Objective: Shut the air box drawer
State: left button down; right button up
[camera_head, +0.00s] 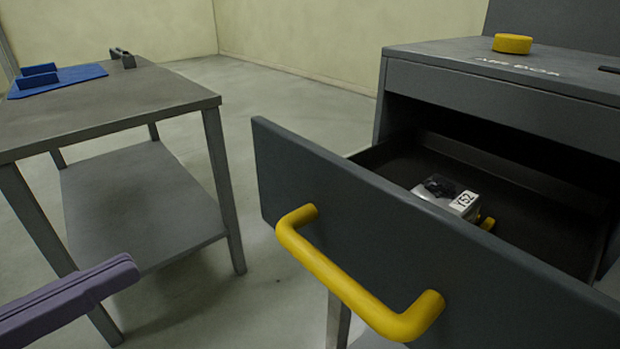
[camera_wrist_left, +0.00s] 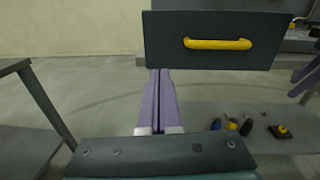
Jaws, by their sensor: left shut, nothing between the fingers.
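The air box (camera_head: 430,72) is a dark grey cabinet at the right of the head view. Its drawer (camera_head: 330,200) is pulled well out, with a yellow bar handle (camera_head: 350,288) on its front. The drawer front also shows in the left wrist view (camera_wrist_left: 210,55). Inside the drawer lies a small grey part (camera_head: 450,200) labelled Y52. My left gripper (camera_head: 130,266) has purple fingers, shut and empty, left of the drawer front and apart from it. In the left wrist view its fingers point toward the drawer front. Purple fingers of my right gripper (camera_wrist_left: 302,76) show partly at the right edge there.
A grey table (camera_head: 110,105) with a blue tray (camera_head: 65,78) stands at the left, with a lower shelf (camera_head: 140,200). Several small objects (camera_wrist_left: 245,127) lie on a grey surface below the drawer.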

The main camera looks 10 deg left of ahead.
pick_arm(q)
jog(key=m, duration=0.1)
jog(key=p, duration=0.2)
send_near(286, 202)
jog(key=shift+h, duration=0.4)
jog(key=x, duration=0.5)
jog(key=shift+w+f, duration=0.1)
jog(key=shift+w, duration=0.3)
jog(key=shift+w+d+m+g, duration=0.3)
jog(key=shift+w+d, duration=0.05)
jog(key=shift+w, duration=0.15)
pick_arm(e)
jog(key=shift+s+d+r, duration=0.1)
jog(key=shift+r, duration=0.6)
